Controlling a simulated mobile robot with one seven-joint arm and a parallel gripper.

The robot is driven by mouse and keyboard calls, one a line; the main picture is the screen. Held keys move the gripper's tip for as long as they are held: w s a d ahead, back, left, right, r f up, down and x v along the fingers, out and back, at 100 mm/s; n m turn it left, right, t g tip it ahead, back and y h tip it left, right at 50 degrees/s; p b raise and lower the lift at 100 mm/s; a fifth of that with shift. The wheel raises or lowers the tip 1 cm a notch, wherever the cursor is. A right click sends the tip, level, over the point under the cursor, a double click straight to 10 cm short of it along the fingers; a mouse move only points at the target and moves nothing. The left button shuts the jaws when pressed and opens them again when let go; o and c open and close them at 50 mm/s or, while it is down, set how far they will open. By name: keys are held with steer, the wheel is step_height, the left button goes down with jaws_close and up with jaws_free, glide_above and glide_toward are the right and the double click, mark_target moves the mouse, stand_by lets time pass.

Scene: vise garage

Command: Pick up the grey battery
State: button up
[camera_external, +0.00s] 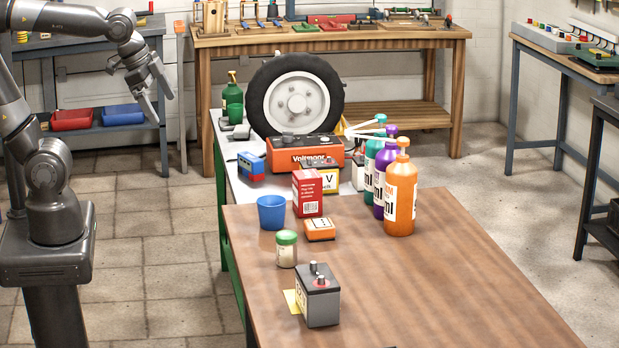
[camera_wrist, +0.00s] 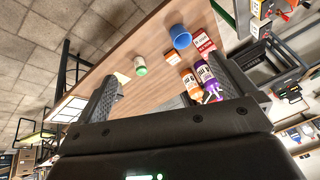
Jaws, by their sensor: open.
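The grey battery (camera_external: 317,297) stands upright near the front of the brown wooden tabletop (camera_external: 450,270). It has a dark top with two terminals, one with red at its base, and a yellow label or tag at its left side. My gripper (camera_external: 163,108) is at the upper left of the external view, raised, empty and well away from the battery. In the wrist view my gripper (camera_wrist: 170,88) shows its two fingers spread wide apart with nothing between them. I cannot make out the battery in the wrist view.
Behind the battery stand a green-lidded jar (camera_external: 287,248), an orange device (camera_external: 319,229), a blue cup (camera_external: 271,212) and a red box (camera_external: 307,193). Orange (camera_external: 401,195) and purple bottles stand farther back. The tabletop right of the battery is clear.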

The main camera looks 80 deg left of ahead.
steer(key=w+d+m+g, duration=0.1)
steer(key=w+d+m, duration=0.8)
steer(key=w, duration=0.2)
steer(key=m+g, duration=0.4)
steer(key=m, duration=1.8)
glide_above(317, 276)
steer(key=shift+h, duration=0.3)
steer(key=f, duration=1.7)
steer(key=shift+a, duration=0.2)
steer(key=shift+d+f, duration=0.35)
steer(key=shift+f, duration=0.2)
step_height(317, 276, down, 10)
steer(key=shift+f, duration=0.25)
steer(key=shift+r, duration=0.15)
steer(key=c, duration=1.4)
